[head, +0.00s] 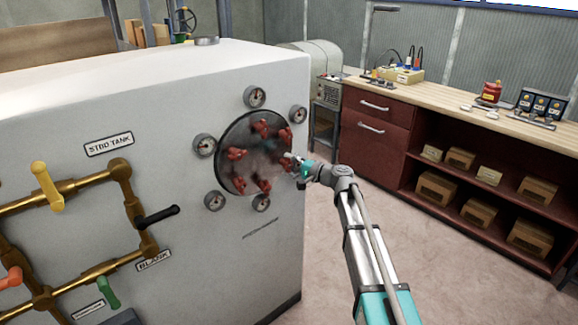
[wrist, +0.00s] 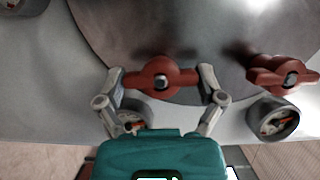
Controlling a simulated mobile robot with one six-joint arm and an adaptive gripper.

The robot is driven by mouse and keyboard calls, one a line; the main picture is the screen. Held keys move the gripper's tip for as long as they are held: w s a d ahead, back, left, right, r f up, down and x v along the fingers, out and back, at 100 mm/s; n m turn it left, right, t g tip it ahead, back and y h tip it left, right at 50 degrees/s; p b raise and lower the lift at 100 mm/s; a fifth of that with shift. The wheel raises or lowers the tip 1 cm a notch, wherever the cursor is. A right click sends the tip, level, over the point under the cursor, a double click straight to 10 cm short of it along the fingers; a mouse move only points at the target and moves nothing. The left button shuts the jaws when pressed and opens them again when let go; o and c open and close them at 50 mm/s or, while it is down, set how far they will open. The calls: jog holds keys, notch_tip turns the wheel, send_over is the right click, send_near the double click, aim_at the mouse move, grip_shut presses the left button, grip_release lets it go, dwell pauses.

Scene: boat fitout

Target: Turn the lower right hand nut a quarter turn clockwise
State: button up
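A round grey hatch plate (head: 222,175) on the white tank face carries several red winged nuts around its rim. My gripper (head: 291,166) is at the plate's right edge in the head view and hides the nut there. In the wrist view, one red nut (wrist: 157,78) lies with its wings crosswise between my two fingertips (wrist: 161,82). The fingers are wide apart, one beyond each wing end. Contact with the wing ends is not clear. Another red nut (wrist: 288,77) stands to the right in the wrist view, outside my fingers.
Several gauges ring the plate; one gauge (wrist: 275,120) is below the right-hand nut in the wrist view, another (wrist: 132,115) behind my left finger. Brass pipes (head: 85,188) with coloured handles stand at left. A wooden-topped bench (head: 440,88) is at right; the floor between is clear.

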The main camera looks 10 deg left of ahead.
jog(key=shift+o, duration=0.2)
jog(key=shift+d, duration=0.1)
jog(key=v, duration=1.2)
dwell(0.5)
jog(key=s+d+f+n+g+h, duration=0.2)
jog(key=s+d+f+h, duration=0.25)
jog(key=s+f, duration=0.25)
jog(key=s+d+f+n+g+h, duration=0.1)
jog(key=s+d+f+g+h, duration=0.15)
jog(key=s+f+h, duration=0.4)
jog(key=s+d+f+g+h, duration=0.1)
jog(key=s+d+f+h, duration=0.15)
jog(key=s+d, duration=0.45)
jog(key=s+d+f+h, duration=0.2)
jog(key=s+d+h, duration=0.2)
jog(key=s+d, duration=0.2)
notch_tip(320, 180, up, 13)
jog(key=p, duration=1.3)
jog(key=shift+d, duration=0.2)
